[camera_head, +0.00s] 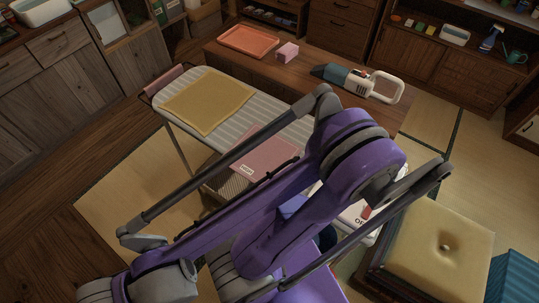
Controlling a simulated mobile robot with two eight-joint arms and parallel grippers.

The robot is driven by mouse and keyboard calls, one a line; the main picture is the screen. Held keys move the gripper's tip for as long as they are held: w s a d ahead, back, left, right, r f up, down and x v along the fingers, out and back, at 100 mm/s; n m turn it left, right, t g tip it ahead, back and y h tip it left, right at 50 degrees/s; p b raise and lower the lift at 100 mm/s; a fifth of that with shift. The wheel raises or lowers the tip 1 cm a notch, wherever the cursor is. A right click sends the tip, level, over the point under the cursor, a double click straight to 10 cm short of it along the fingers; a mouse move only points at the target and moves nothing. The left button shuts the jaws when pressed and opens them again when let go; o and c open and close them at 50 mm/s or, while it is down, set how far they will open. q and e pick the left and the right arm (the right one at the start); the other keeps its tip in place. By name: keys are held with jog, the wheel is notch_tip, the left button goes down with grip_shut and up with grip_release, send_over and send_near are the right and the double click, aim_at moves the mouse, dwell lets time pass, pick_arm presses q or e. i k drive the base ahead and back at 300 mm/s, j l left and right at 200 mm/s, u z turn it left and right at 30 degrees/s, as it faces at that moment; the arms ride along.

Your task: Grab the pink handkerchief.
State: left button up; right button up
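A pink cloth (266,156), which looks like the pink handkerchief, lies flat on the striped ironing board (172,84). A small pale label shows near its lower left corner. My purple arm crosses in front of it and hides part of its edges. A yellow cloth (208,100) lies flat on the board to its left. Neither of my grippers shows in the head view, so I cannot see whether they hold anything.
A wooden table (300,77) behind the board bears an orange tray (249,41), a small pink block-like item (287,52) and a handheld vacuum (358,80). A tan cushioned stool (437,250) stands at the lower right. Cabinets line the back and left. Tatami shows left of the board.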

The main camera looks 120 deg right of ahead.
aim_at(268, 156)
jog(key=z, duration=0.5)
jog(key=k+z, duration=0.1)
jog(key=z, duration=0.85)
jog(key=k+z, duration=0.1)
jog(key=z, duration=0.85)
jog(key=k+z, duration=0.1)
jog(key=z, duration=0.35)
jog(key=l+z, duration=0.1)
jog(key=z, duration=0.6)
jog(key=i+j+z, duration=0.15)
jog(key=j, duration=0.15)
jog(key=j+z, duration=0.15)
jog(key=j, duration=0.2)
